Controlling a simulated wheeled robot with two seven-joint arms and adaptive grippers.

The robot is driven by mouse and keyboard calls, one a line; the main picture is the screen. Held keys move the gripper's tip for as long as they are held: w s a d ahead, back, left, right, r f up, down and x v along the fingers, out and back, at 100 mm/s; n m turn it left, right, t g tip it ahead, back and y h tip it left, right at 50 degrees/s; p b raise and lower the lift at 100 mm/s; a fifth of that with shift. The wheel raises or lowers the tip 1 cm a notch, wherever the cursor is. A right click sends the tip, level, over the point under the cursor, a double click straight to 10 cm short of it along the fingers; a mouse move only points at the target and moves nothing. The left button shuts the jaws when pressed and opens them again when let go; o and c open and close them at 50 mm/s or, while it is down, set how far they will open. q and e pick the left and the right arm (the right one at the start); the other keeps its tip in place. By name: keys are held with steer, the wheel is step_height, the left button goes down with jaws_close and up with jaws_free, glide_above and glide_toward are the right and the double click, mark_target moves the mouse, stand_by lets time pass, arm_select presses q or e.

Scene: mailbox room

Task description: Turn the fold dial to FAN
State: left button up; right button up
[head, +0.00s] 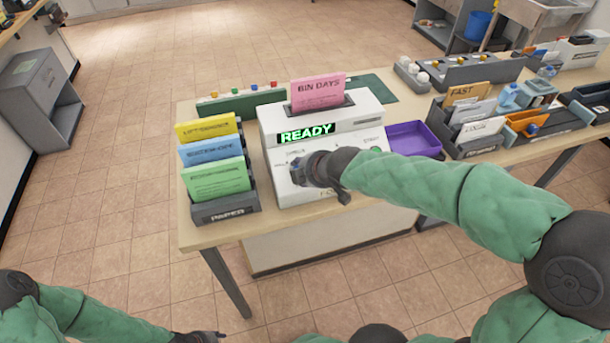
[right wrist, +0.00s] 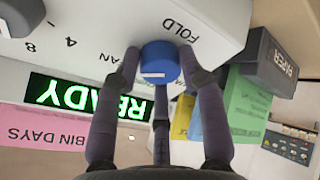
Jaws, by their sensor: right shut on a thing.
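The white folding machine (head: 347,123) stands on the table and its green display (head: 306,132) reads READY. The fold dial (right wrist: 158,60) is a blue round knob on its front panel, below FOLD in the upside-down right wrist view. A small white mark shows on the knob. A label beside it, partly covered by a finger, ends in "AN". My right gripper (right wrist: 158,72) has its fingers around the knob and is shut on it. In the head view my right gripper (head: 304,172) hides the knob. My left gripper (head: 200,337) is low at the bottom edge, away from the table; its jaws are unclear.
A paper rack (head: 226,212) with yellow, blue and green sheets stands left of the machine. A pink BIN DAYS sheet (head: 318,91) stands in its top. A purple tray (head: 415,139) and an envelope rack (head: 478,142) stand to the right. Floor is clear before the table.

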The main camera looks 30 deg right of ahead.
steer(key=shift+a+f, duration=0.25)
steer(key=shift+a, duration=0.05)
steer(key=o, duration=1)
steer(key=shift+c, duration=0.2)
steer(key=shift+o, duration=0.8)
steer(key=shift+w+a+r, duration=0.1)
steer(key=shift+a+r, duration=0.05)
steer(key=shift+a, duration=0.05)
steer(key=shift+d, duration=0.1)
steer(key=shift+d, duration=0.1)
steer(key=shift+s+r, duration=0.35)
steer(key=shift+r, duration=0.15)
steer(key=v, duration=1.1)
steer(key=shift+f, duration=0.1)
